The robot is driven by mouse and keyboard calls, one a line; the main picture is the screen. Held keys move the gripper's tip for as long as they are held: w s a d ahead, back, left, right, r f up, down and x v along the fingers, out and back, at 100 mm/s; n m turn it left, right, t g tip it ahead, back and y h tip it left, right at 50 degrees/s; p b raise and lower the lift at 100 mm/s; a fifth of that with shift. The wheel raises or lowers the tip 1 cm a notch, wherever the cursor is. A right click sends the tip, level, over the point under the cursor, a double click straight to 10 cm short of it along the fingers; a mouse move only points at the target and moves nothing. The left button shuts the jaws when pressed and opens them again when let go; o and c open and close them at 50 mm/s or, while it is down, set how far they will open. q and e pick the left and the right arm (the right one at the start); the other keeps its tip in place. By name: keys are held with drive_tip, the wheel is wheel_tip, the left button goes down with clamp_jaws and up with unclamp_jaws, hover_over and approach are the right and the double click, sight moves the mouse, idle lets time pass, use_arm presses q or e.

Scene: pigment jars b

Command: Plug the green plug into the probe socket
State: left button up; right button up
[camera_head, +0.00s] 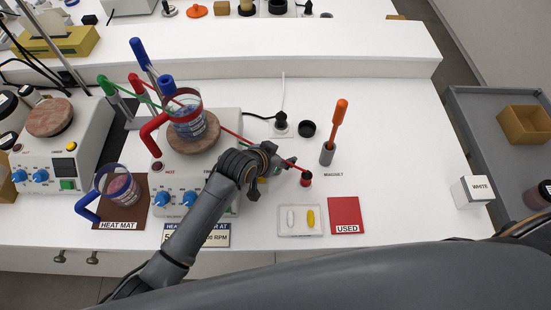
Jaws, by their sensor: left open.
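My left gripper (291,165) reaches over the right edge of the right hotplate (180,203) and is open. A thin red rod or cable (235,134) runs from near the beaker and passes at the gripper; I cannot tell whether it touches the fingers. I cannot make out a green plug for certain. A green clamp-like piece (106,86) with a thin green line is at the back left. The probe socket is not identifiable; my arm hides part of the hotplate's front. My right gripper is not in view.
A red-handled beaker (187,122) stands on the hotplate. A small red-topped dark item (306,180) is near my gripper. An orange-handled wand (336,125), a red USED mat (345,210) and a clear tray (287,233) are to the right. Counter between them and the WHITE box (469,192) is clear.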

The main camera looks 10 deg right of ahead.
use_arm(q)
drive_tip(key=shift+f, duration=0.15)
clamp_jaws()
idle(0.7)
